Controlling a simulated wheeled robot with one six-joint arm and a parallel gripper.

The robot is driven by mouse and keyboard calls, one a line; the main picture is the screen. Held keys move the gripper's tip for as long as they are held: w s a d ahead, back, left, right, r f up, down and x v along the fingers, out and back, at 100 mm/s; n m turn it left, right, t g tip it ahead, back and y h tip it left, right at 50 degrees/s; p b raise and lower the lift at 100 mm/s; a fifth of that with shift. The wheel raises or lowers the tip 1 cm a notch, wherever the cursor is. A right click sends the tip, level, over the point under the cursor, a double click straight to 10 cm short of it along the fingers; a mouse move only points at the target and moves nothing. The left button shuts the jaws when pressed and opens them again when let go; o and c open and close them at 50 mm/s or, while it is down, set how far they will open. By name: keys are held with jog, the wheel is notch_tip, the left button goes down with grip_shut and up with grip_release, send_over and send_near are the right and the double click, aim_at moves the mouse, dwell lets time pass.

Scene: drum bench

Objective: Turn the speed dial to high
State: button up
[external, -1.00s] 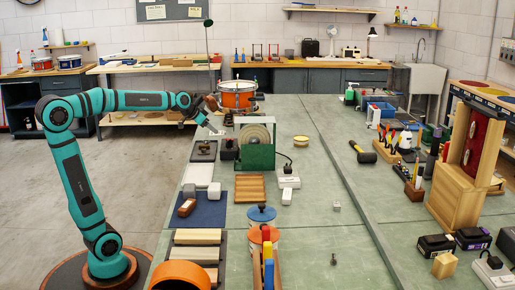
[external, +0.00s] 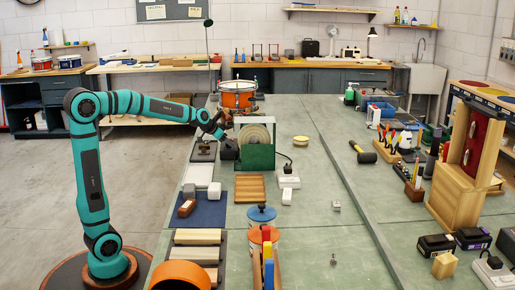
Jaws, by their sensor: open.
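A green machine (external: 256,158) with a round tan disc (external: 254,136) stands on the bench, beyond a ribbed wooden board. A small dark box (external: 229,150) sits at its left side. The speed dial itself is too small or hidden to make out. My gripper (external: 221,135) is at the left of the green machine, just above or beside the dark box; I cannot tell whether it touches. It is open, and I see nothing held between its fingers.
An orange drum (external: 237,95) stands behind my gripper. A dark plate with a small block (external: 203,150) lies to the left. A white power strip (external: 289,182) and a yellow round tin (external: 300,141) are to the right. The bench middle further right is mostly clear.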

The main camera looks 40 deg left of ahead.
jog(key=c, duration=1)
jog(key=shift+o, duration=0.2)
jog(key=shift+n+y, duration=0.4)
jog(key=shift+n, duration=0.1)
jog(key=o, duration=1)
jog(key=shift+c, duration=0.2)
jog(key=shift+r, duration=0.1)
jog(key=v, duration=1.7)
jog(key=shift+s, duration=0.25)
